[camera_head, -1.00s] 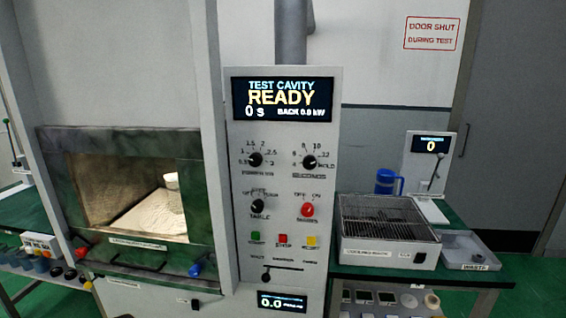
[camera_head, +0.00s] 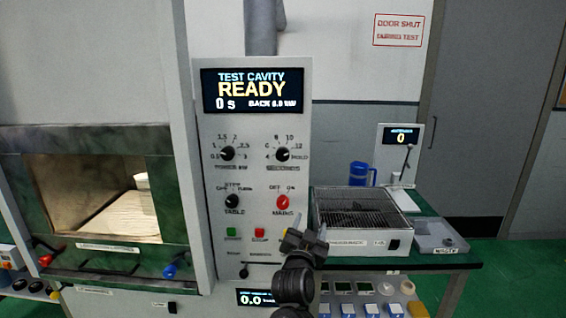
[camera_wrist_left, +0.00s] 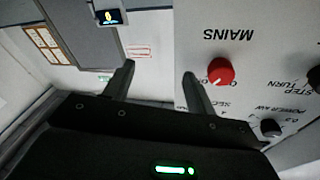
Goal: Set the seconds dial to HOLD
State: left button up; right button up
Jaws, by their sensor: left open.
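The seconds dial (camera_head: 283,154) is a black knob at the upper right of the control panel (camera_head: 210,270), ringed by numbers, with HOLD printed at its right. In the left wrist view the open fingers (camera_wrist_left: 158,72) reach beside the upside-down panel. The seconds label shows partly there; the dial itself seems hidden behind the gripper. My right gripper is not in view.
The red MAINS knob (camera_head: 283,202) sits between gripper and dial. The power dial (camera_head: 227,154) and TABLE knob (camera_head: 231,201) are left of them. The screen (camera_head: 252,90) reads READY, 0 s. A wire rack box (camera_head: 360,238) stands right of the panel.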

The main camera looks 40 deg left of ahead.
aim_at(283, 156)
pick_arm(q)
jog(key=s+a+r+n+y, duration=0.2)
jog(key=s+r, duration=0.3)
jog(key=r, duration=0.2)
jog(key=s+a+r+n+y, duration=0.2)
jog(key=s+r+y, duration=0.15)
jog(key=r, duration=0.35)
jog(key=shift+t+h, duration=0.35)
jog(key=shift+t, duration=0.05)
jog(key=p+x, duration=0.1)
jog(key=x, duration=0.7)
jog(key=shift+w+a+r+p, duration=0.15)
jog(key=shift+w+r+p, duration=0.05)
jog(key=shift+w+p, duration=0.1)
jog(key=shift+x, duration=0.8)
jog(key=shift+f, duration=0.1)
